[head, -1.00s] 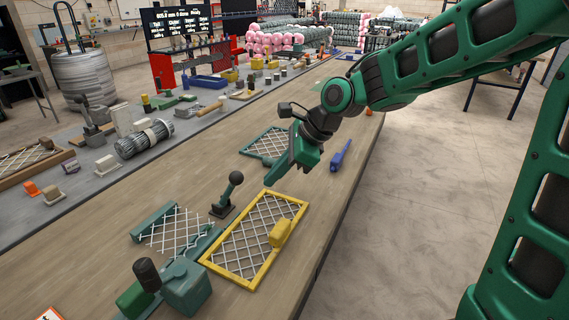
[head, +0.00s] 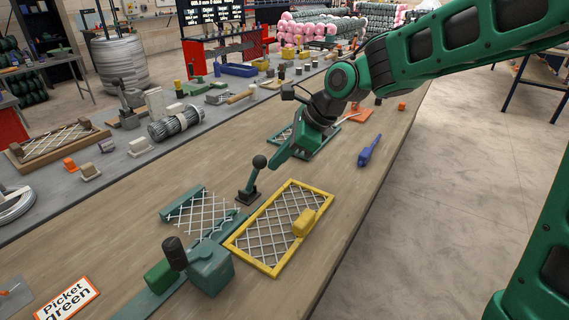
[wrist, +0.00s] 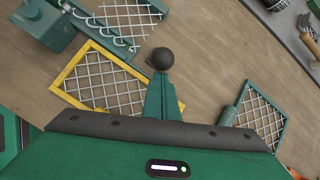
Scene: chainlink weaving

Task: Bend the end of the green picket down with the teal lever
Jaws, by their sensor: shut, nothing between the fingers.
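The teal lever (head: 253,179) stands on a small dark base, with a dark ball knob on top and its stem leaning slightly right. My gripper (head: 273,169) is shut and empty, its fingertips just right of the knob. In the wrist view the knob (wrist: 162,59) is right at the tips of my gripper (wrist: 160,77); I cannot tell if they touch. A loose white wire mesh (head: 203,216) sits in a teal holder left of the lever, with free wire ends. I cannot pick out a green picket among its wires.
A yellow-framed mesh (head: 243,268) lies in front of the lever. A teal block (head: 210,270) with a dark-handled lever stands nearer. A green-framed mesh lies behind my gripper. A "Picket green" card (head: 68,300) lies at front left. A blue tool (head: 369,151) lies at right.

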